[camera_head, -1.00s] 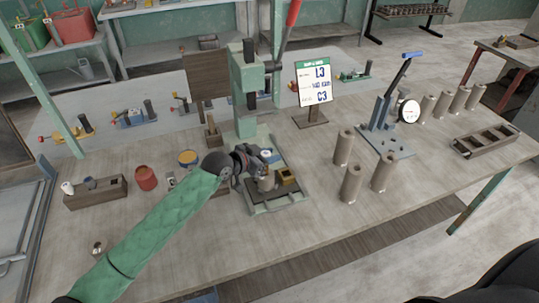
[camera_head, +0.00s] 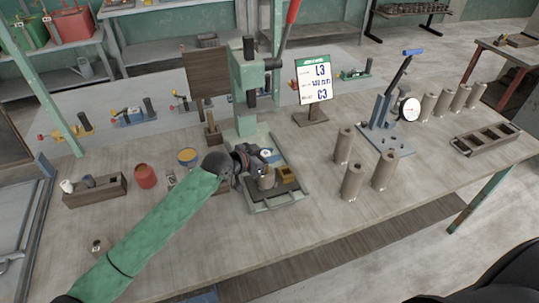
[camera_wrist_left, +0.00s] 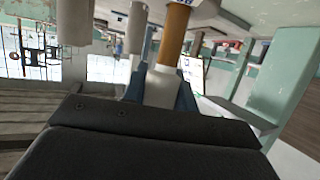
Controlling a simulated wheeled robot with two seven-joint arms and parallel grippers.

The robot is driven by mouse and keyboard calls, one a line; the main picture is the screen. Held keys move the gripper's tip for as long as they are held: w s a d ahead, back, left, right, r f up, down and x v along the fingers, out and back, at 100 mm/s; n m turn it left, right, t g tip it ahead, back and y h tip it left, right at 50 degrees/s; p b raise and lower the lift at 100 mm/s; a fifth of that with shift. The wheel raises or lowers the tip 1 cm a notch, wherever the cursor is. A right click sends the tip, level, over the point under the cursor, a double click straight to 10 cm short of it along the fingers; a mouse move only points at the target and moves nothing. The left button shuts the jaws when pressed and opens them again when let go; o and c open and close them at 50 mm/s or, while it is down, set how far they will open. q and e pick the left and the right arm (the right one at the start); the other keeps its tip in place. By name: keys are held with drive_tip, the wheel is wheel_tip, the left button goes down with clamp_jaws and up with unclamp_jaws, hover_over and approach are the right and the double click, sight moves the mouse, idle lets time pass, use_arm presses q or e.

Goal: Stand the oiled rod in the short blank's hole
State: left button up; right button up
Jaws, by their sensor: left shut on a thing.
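My left gripper (camera_head: 264,168) is at the green press, low over its base (camera_head: 272,203). In the left wrist view it (camera_wrist_left: 160,95) is shut on a slim rod (camera_wrist_left: 171,40), pale between the blue fingers and orange-brown beyond them. A short pale cylinder (camera_head: 267,181) shows at the fingers over the press base; it looks like the short blank, but its hole is hidden. I cannot tell whether rod and cylinder touch. Another low pale piece with a dark hole (camera_head: 99,244) stands at the table's front left. My right gripper is not in view.
The press column (camera_head: 246,110) rises behind. Tall pale blanks (camera_head: 352,182) stand to the right. A red pot (camera_head: 146,176) and wooden box (camera_head: 96,194) are left. The front table is mostly clear.

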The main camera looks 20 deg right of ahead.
use_arm(q)
drive_tip(key=shift+f+b, duration=0.3)
drive_tip(key=shift+f, duration=0.1)
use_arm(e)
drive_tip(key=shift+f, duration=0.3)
use_arm(q)
drive_tip(key=o, duration=1)
drive_tip(key=shift+o, duration=0.2)
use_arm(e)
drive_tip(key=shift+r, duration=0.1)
use_arm(q)
drive_tip(key=b+v, duration=0.3)
drive_tip(key=v, duration=0.4)
drive_tip(key=shift+a, duration=0.4)
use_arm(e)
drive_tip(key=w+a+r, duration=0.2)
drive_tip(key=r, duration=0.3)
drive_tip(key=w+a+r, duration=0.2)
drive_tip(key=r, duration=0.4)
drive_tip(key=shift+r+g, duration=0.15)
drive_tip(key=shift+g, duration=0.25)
